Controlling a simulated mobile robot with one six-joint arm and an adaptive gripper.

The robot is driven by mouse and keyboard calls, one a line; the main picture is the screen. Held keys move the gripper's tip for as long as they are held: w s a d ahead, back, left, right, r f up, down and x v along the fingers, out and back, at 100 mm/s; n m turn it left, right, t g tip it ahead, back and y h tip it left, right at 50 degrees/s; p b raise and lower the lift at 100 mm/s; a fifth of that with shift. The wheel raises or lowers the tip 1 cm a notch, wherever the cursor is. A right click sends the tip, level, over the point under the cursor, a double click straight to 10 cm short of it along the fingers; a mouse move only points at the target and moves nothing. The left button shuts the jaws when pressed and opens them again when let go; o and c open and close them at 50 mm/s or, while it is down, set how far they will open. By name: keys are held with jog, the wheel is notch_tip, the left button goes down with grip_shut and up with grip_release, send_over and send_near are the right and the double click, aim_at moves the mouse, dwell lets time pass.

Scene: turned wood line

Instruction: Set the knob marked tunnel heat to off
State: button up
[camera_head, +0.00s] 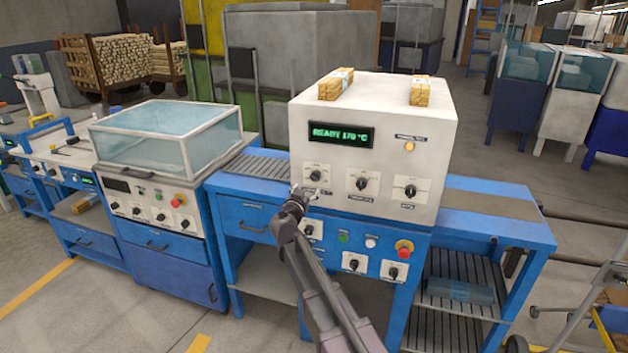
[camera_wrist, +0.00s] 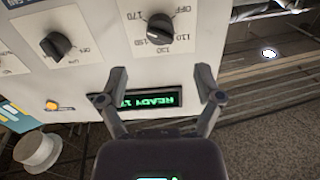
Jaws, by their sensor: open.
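The left knob (camera_head: 316,175) of the upper row on the white machine front is black on a white plate. In the wrist view this knob (camera_wrist: 159,27) shows a scale with OFF, 170, 150, 130 and 110. I cannot clearly read its name label or its pointer's exact setting. The green display (camera_head: 341,134) reads READY 170 °C and shows upside down in the wrist view (camera_wrist: 150,100). My gripper (camera_head: 301,190) is in front of the panel, close to the left knob. In the wrist view my gripper (camera_wrist: 162,74) is open and empty, its fingertips apart from the knob.
A middle knob (camera_head: 362,183) and a right knob (camera_head: 411,190) sit beside it. A red emergency button (camera_head: 404,248) and more knobs are on the blue panel below. A roller conveyor (camera_head: 258,166) enters at the left. Wood bundles (camera_head: 336,84) lie on top.

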aim_at(314, 179)
jog(key=x, duration=0.7)
jog(key=shift+w, duration=0.2)
jog(key=c, duration=1.2)
